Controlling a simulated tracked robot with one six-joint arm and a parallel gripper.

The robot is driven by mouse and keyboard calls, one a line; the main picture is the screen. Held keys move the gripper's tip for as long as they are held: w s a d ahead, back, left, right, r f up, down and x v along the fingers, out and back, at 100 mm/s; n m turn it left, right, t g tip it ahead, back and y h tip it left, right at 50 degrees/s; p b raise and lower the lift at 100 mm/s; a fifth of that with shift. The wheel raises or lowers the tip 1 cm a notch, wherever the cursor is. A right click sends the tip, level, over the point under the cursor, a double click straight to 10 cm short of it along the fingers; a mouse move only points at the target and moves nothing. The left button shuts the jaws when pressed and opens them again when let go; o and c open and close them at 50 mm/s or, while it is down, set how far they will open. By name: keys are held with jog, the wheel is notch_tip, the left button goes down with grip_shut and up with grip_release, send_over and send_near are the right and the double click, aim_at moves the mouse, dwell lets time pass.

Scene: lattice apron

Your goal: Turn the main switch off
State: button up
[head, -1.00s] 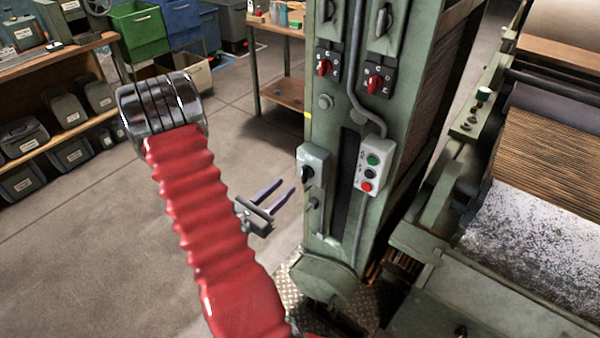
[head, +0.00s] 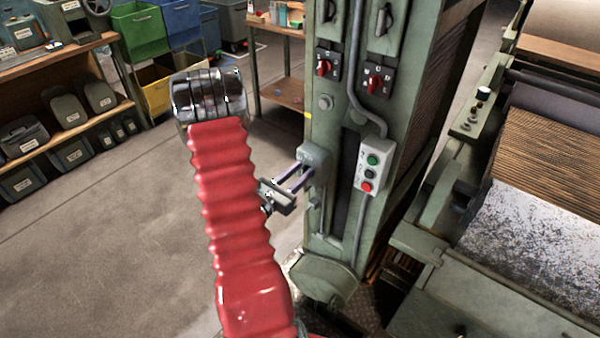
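A small grey switch box (head: 316,156) is on the left face of the green machine column. In the earlier frame it carries a black rotary knob; that knob is now hidden behind my fingertips. My gripper (head: 303,169) reaches in from the left, with its two purple-grey fingers level with the box front. A gap shows between the fingers, and I cannot tell whether they touch the knob. No label marking the main switch is readable.
A push-button box (head: 369,167) with green, black and red buttons is just right of the switch box. A conduit (head: 358,70) runs down the column. A roller machine (head: 530,170) stands at right, shelves (head: 60,125) at left. Open floor (head: 120,220) lies left of my arm.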

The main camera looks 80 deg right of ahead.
grip_shut()
dwell(0.3)
jog(key=shift+n, duration=0.3)
jog(key=shift+w+d+n, duration=0.15)
jog(key=shift+w+n, duration=0.2)
jog(key=shift+n, duration=0.85)
jog(key=n, duration=0.4)
jog(key=shift+w+d+f, duration=0.25)
jog(key=shift+w, duration=0.15)
jog(key=shift+w+d+f+n, duration=0.1)
jog(key=shift+w+f+n, duration=0.2)
jog(key=shift+n, duration=1.55)
jog(key=shift+w+d+f+n, duration=0.1)
jog(key=shift+f+n, duration=0.35)
jog(key=shift+n, duration=1.35)
jog(key=shift+w+f+n, duration=0.15)
jog(key=shift+f+n, duration=0.2)
jog(key=shift+n, duration=1.5)
